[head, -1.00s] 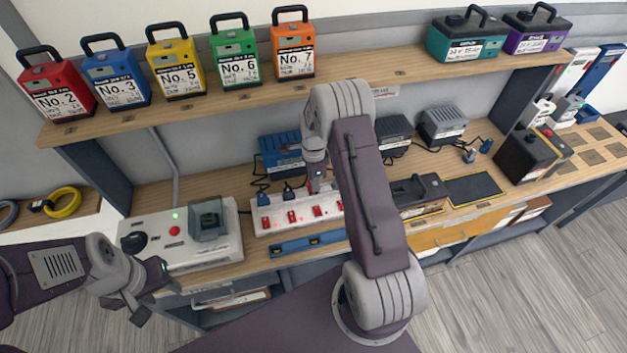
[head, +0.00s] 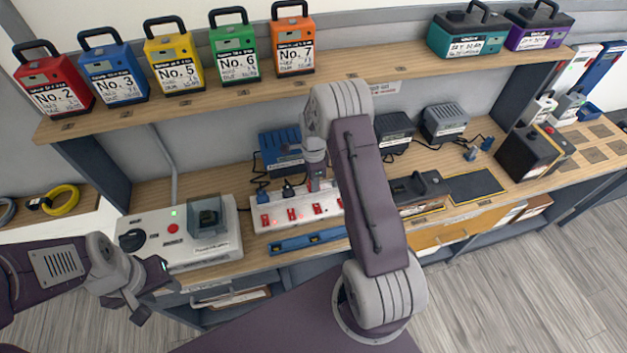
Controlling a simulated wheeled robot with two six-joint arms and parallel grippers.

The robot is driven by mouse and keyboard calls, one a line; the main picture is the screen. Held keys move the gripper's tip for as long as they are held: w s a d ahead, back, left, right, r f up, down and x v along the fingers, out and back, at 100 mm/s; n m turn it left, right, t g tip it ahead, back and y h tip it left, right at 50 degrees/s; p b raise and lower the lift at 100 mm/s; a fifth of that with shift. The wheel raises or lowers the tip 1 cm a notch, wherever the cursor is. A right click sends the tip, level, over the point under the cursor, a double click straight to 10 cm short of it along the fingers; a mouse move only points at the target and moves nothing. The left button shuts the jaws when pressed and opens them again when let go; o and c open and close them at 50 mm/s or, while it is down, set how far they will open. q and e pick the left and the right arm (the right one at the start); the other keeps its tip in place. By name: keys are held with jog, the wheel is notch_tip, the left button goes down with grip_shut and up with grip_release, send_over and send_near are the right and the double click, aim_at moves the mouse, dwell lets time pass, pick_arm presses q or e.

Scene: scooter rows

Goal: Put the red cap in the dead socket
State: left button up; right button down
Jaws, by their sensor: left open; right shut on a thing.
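The white power strip (head: 268,226) lies on the bench in the head view, with several sockets and red switches. A blue plug (head: 262,196) and a dark plug (head: 288,192) stand at its left end. My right gripper (head: 315,186) points down over the strip's back edge, right of the plugs. It is shut on a small red piece, which looks like the red cap and is mostly hidden by the fingers. I cannot tell whether it touches a socket. The strip's right end is hidden behind my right arm. My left gripper (head: 150,290) is open and empty in front of the bench.
A white control box (head: 190,255) with a red button and clear cover stands left of the strip. A blue charger (head: 281,153) is behind the strip. A blue bar (head: 305,241) lies before it. Numbered battery packs (head: 178,62) line the shelf above.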

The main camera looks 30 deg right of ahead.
jog(key=shift+f, duration=0.3)
jog(key=c, duration=1.1)
grip_release()
jog(key=shift+c, duration=0.2)
jog(key=shift+r, duration=0.1)
notch_tip(320, 180, up, 9)
jog(key=shift+b, duration=0.55)
